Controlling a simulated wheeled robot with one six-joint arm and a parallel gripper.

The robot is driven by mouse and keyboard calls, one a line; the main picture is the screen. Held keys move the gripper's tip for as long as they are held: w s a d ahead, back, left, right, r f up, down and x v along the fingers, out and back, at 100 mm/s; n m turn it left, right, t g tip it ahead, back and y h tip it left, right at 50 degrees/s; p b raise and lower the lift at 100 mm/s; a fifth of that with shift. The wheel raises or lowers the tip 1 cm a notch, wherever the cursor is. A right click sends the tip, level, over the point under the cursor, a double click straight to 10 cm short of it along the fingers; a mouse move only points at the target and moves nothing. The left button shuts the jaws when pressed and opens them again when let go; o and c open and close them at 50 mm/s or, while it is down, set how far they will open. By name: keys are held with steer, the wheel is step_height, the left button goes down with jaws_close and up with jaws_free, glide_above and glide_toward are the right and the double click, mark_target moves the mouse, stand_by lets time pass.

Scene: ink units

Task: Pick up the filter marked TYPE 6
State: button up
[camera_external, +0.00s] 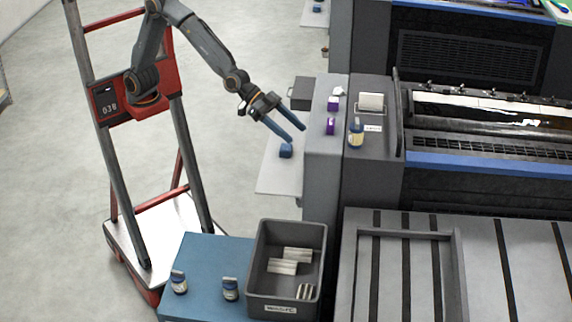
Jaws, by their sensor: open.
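My gripper (296,134) is open and empty, its two blue fingers pointing down and right beside the grey machine ledge. No TYPE 6 marking is readable, so I cannot tell which thing is that filter. Several pale ribbed pieces, possibly filters (297,254), lie in a dark grey crate (252,268) at the bottom centre. A pale block (371,101) sits on the machine top above a small white label (373,128). Two purple items (330,127) stand on the ledge close to the right of my fingers, with a small white item (339,91) behind them.
A blue item (286,151) lies on a grey side shelf (278,183) below my fingers. Two small jars (230,289) stand on the blue table (205,258). The floor at left is open.

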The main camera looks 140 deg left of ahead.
mark_target(355, 122)
steer(key=a+f+n+y, duration=0.1)
steer(key=a+f+y, duration=0.1)
steer(key=a, duration=0.6)
steer(key=w+a+f+n+y, duration=0.1)
steer(key=a+y, duration=0.3)
steer(key=a, duration=0.4)
steer(key=a+f+n+y, duration=0.3)
steer(key=a, duration=0.5)
steer(key=shift+w+a+f+y+b, duration=0.15)
steer(key=shift+w+a+y+b, duration=0.15)
steer(key=shift+a+y, duration=0.1)
steer(key=shift+a+f, duration=0.1)
steer(key=shift+f, duration=0.05)
steer(key=shift+w+a, duration=0.25)
steer(key=shift+a, duration=0.05)
steer(key=p+x, duration=0.3)
steer(key=x, duration=0.2)
steer(key=shift+w+a, duration=0.1)
steer(key=shift+a, duration=0.1)
steer(key=shift+w+a, duration=0.4)
steer(key=shift+a, duration=0.05)
steer(key=c, duration=1.5)
